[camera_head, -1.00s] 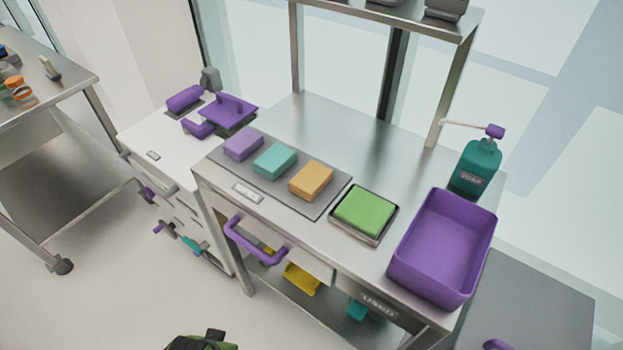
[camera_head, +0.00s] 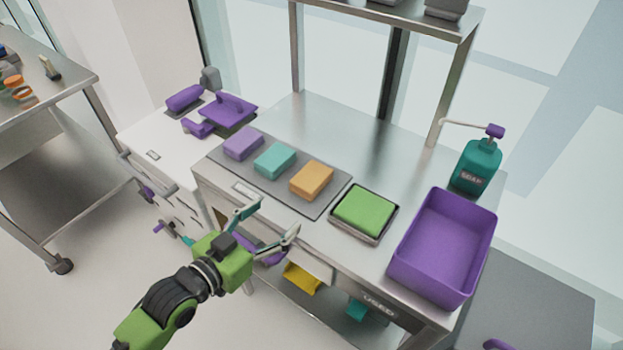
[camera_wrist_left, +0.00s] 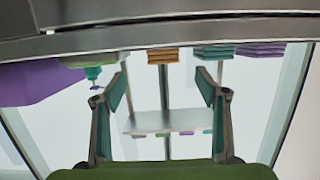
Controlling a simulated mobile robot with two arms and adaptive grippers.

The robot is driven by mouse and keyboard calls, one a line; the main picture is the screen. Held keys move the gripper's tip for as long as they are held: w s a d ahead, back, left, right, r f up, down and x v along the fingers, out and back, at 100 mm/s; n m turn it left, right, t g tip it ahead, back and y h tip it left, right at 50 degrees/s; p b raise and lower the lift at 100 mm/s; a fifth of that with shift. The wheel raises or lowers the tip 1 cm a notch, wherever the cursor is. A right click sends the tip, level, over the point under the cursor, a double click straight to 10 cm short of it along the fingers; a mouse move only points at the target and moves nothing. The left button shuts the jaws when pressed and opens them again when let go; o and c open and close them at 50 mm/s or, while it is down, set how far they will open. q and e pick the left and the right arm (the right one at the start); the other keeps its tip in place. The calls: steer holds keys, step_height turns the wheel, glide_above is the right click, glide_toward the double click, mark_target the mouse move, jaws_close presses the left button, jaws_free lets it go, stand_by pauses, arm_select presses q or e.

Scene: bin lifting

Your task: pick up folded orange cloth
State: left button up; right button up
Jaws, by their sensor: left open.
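The folded orange cloth (camera_head: 311,181) lies on a grey mat (camera_head: 290,200) on the steel table, at the right end of a row with a teal cloth (camera_head: 275,160) and a purple cloth (camera_head: 243,145). My left gripper (camera_head: 270,220) is open and empty at the table's front edge, in front of and apart from the orange cloth. In the left wrist view the open fingers (camera_wrist_left: 165,92) show with nothing between them, and the orange cloth (camera_wrist_left: 162,56) shows beyond them near the top. My right gripper is not in view.
A green cloth (camera_head: 364,210) sits in a small tray right of the mat. A purple bin (camera_head: 402,262) and a teal soap bottle (camera_head: 476,166) stand farther right. A purple drawer handle is partly behind my gripper. The table behind the mat is clear.

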arm_select(q)
steer(key=w+r, duration=0.1)
steer(key=r, duration=0.1)
steer(key=p, duration=0.1)
glide_toward(309, 178)
steer(key=shift+t+h, duration=0.4)
steer(key=x, duration=0.4)
steer(key=shift+d+f, duration=0.2)
steer(key=shift+f, duration=0.1)
steer(key=shift+p+x, duration=0.6)
steer(key=shift+x, duration=2.05)
steer(key=shift+a+f, duration=0.2)
steer(key=shift+a, duration=0.05)
steer(key=c, duration=1.1)
